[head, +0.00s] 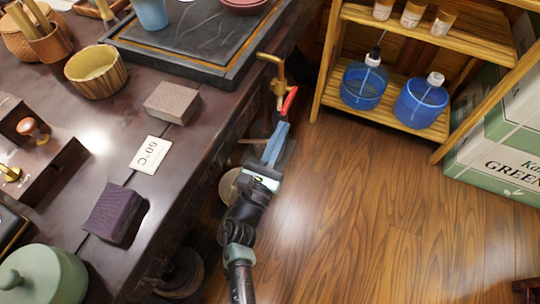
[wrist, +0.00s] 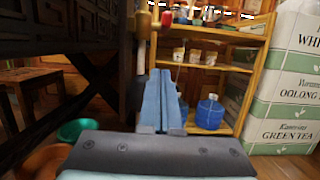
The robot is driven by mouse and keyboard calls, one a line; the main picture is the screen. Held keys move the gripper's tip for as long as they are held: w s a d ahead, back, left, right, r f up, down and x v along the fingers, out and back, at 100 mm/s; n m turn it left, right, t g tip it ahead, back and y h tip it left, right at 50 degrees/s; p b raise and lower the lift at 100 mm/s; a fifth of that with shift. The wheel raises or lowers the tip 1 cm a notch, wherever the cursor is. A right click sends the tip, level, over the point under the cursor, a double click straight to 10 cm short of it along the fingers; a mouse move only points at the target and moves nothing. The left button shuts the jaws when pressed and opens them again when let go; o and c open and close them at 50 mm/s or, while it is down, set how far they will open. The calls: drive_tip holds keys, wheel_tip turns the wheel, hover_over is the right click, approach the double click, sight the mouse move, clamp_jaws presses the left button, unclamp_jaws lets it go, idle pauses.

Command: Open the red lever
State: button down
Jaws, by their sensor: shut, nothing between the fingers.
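The red lever (head: 289,99) sits on a brass tap (head: 272,62) at the table's edge in the head view. The lever slants, with its lower end close to the tips of my gripper (head: 283,126). I cannot tell whether they touch. In the wrist view the red lever (wrist: 166,19) shows small at the top, on the brass tap (wrist: 142,28), beyond and above the blue fingers of my gripper (wrist: 161,74). The fingers are shut together with nothing between them.
The dark table (head: 190,150) is left of my arm, holding a 60°C card (head: 150,155), tea cakes and a black tray (head: 205,78). A wooden shelf (head: 350,115) with blue jugs and green-white tea boxes (head: 505,135) stand to the right. Wooden floor between is clear.

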sight(289, 100)
drive_tip(key=shift+s+r+p, duration=0.15)
drive_tip(key=shift+r+p, duration=0.45)
drive_tip(key=shift+r, duration=1.35)
drive_tip(key=shift+r, duration=0.1)
drive_tip(key=shift+s+a+r+g+p, duration=0.1)
drive_tip(key=shift+r+g+p, duration=0.15)
drive_tip(key=shift+p, duration=1)
drive_tip(key=shift+r+g+p, duration=0.3)
drive_tip(key=shift+g+p, duration=0.25)
drive_tip(key=shift+p, duration=1.3)
